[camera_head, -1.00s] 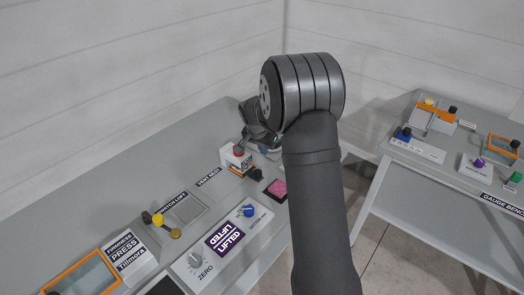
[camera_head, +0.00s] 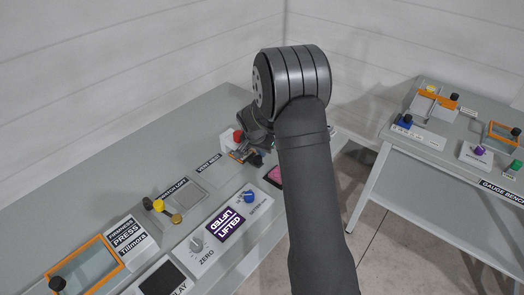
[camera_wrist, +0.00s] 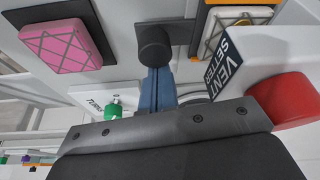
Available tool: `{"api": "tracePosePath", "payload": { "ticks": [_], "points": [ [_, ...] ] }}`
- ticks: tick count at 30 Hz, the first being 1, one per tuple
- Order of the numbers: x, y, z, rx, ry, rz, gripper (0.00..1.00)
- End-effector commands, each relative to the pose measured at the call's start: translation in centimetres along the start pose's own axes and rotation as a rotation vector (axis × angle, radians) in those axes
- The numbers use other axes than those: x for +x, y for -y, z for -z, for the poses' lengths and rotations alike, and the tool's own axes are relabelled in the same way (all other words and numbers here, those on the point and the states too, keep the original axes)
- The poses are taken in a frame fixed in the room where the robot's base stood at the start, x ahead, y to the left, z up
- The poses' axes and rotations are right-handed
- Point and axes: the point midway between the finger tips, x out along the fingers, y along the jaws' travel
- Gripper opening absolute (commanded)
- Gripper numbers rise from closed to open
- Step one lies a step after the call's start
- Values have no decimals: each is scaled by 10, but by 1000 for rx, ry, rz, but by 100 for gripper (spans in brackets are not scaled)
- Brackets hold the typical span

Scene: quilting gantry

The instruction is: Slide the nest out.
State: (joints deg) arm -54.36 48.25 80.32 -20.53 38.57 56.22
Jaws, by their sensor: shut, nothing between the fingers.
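The vent setter is a white block with a red knob (camera_head: 237,135), an orange-edged part beside it and a black knob (camera_head: 257,160) in front. I take the orange-edged part (camera_wrist: 238,3) with this black knob (camera_wrist: 153,45) as the nest, though no label confirms it. My gripper (camera_wrist: 155,72) is shut and empty, with its blue-grey fingertips right at the black knob; I cannot tell whether they touch. The red knob (camera_wrist: 290,100) is to the right in the wrist view. In the head view my wrist partly covers the vent setter.
A pink pad (camera_wrist: 60,45) on a dark base sits beside the black knob. The firmness press (camera_head: 85,266), with an orange frame, is at the lower left. The gauge bench (camera_head: 445,150) stands apart at right, across open floor.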

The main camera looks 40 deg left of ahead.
Motion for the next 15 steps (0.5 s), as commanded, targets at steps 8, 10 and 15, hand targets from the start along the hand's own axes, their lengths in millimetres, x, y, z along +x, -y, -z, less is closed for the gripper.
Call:
{"api": "tracePosePath", "payload": {
  "ticks": [8, 10, 15],
  "points": [
    [-12, 9, -32, -6, 0, 1, 0],
    [-19, 14, -52, -8, 0, 2, 0],
    [-34, 24, -95, -6, 0, 0, 0]
  ]
}}
